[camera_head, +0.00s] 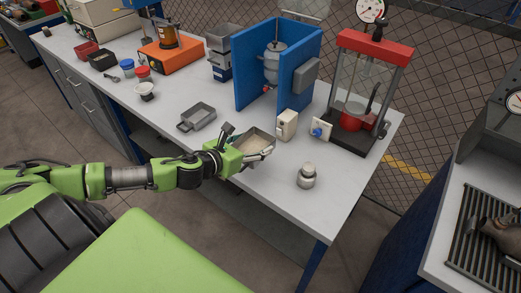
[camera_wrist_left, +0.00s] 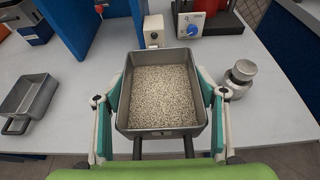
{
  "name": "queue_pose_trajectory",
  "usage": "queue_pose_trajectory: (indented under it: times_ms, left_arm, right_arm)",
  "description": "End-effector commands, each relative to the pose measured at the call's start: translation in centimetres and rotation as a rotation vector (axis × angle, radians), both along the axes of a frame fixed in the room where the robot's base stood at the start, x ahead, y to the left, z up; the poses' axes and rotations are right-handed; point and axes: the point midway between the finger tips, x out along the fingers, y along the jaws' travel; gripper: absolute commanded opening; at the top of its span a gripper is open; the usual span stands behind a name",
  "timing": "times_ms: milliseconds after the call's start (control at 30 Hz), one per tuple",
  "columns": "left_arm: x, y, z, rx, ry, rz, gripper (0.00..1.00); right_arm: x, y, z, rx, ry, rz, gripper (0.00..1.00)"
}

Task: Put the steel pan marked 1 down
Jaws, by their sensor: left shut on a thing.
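A steel pan (camera_wrist_left: 160,97) filled with pale granules sits between the fingers of my left gripper (camera_wrist_left: 160,105), which is shut on it. In the head view the pan (camera_head: 257,140) is at the front edge of the white bench, with my left gripper (camera_head: 250,148) around it. I cannot tell whether its base touches the bench. No number on it is readable. A second, empty steel pan (camera_head: 197,117) lies on the bench to its left, and it also shows in the left wrist view (camera_wrist_left: 29,98). My right gripper is not in view.
A small beige box (camera_head: 287,124) stands just behind the held pan. A steel weight (camera_head: 306,176) stands to its right. A blue partition (camera_head: 258,62) and a red-topped press (camera_head: 372,85) stand farther back. The white bench (camera_head: 222,188) is clear between the pans.

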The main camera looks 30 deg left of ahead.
Motion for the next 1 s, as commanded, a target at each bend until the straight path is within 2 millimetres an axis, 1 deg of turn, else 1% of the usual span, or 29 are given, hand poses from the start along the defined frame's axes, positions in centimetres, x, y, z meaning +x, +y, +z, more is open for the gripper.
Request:
queue_pose_trajectory:
  times_ms: [33, 67, 100, 200, 400, 567, 667, 833, 1000]
  left_arm:
    - [1.2, 0.2, 0.1, -0.003, -0.005, 0.004, 0.40]
    - [1.7, 0.2, -0.2, -0.004, -0.005, 0.004, 0.40]
    - [2.1, 0.3, -1.2, -0.005, -0.002, 0.004, 0.40]
    - [3.4, 0.5, -2.9, -0.003, -0.001, 0.003, 0.40]
    - [5.2, 0.8, -5.3, -0.003, -0.001, 0.001, 0.40]
    - [5.8, 0.9, -5.9, 0.000, -0.001, 0.000, 0.40]
    - [6.3, 1.0, -6.7, -0.001, 0.000, 0.002, 0.40]
    - [6.1, 0.9, -8.9, -0.003, 0.002, 0.002, 0.40]
    - [6.2, 1.0, -9.6, 0.000, 0.001, 0.001, 0.40]
  right_arm:
    - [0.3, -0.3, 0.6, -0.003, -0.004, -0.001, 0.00]
    - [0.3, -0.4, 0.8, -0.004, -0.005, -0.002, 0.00]
    - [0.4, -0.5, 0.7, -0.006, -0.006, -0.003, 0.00]
    - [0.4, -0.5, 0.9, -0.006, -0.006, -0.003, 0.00]
    - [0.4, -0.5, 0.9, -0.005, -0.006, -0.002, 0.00]
    - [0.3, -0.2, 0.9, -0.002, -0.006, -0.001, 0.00]
    - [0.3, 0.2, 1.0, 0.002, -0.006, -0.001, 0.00]
    - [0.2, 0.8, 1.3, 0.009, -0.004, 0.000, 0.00]
    - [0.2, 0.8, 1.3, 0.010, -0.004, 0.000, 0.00]
